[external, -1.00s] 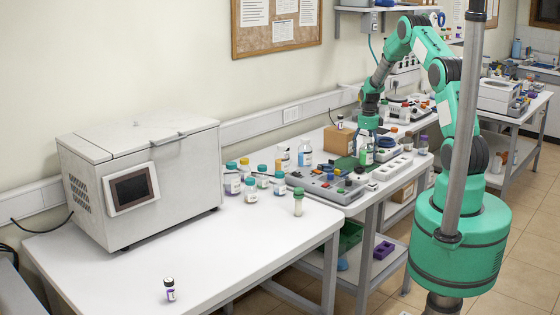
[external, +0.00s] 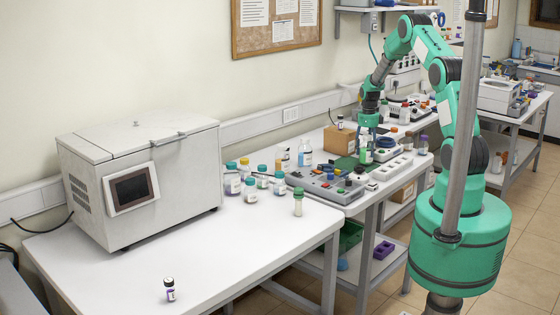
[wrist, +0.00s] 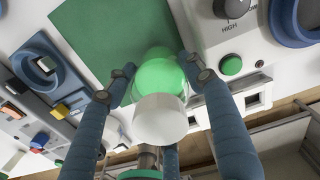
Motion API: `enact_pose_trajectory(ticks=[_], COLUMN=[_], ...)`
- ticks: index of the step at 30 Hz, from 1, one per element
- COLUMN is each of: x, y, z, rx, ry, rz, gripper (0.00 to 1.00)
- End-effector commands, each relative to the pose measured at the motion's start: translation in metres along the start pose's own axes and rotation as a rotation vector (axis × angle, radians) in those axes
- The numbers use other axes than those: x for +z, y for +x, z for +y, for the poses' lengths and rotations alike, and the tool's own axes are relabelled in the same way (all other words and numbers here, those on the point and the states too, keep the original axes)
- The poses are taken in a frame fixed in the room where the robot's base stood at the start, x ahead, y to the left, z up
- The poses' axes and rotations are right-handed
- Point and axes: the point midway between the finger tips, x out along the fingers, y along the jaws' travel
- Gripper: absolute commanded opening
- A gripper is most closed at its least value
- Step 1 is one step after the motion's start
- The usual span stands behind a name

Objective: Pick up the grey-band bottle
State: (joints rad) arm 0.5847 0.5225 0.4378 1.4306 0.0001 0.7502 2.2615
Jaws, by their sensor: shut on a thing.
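My gripper (external: 367,152) points down over the green mat on the instrument bench, with its fingers around a small bottle. In the wrist view the fingers (wrist: 164,76) are closed against the bottle's sides. This bottle (wrist: 160,118) shows a white round top and a green part beyond it. In the external view the bottle (external: 366,158) looks upright and is partly covered by the fingers. A grey band cannot be made out on it. I cannot tell whether its base touches the mat.
The green mat (wrist: 105,40) lies beside panels with knobs and buttons. A cardboard box (external: 339,142) stands left of my gripper. Several capped bottles, a green-capped one (external: 298,203) and a purple-labelled vial (external: 169,290) stand on the white table. A large white machine (external: 140,180) is at left.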

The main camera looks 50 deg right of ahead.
Motion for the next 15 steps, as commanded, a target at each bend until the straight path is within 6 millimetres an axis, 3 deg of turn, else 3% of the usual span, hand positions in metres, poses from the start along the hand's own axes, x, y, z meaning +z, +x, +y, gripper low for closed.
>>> enact_pose_trajectory(ticks=[15], x=[0.001], y=[-0.074], z=[-0.001], rx=[-0.003], ry=[0.0], rz=[-0.002], gripper=[0.11])
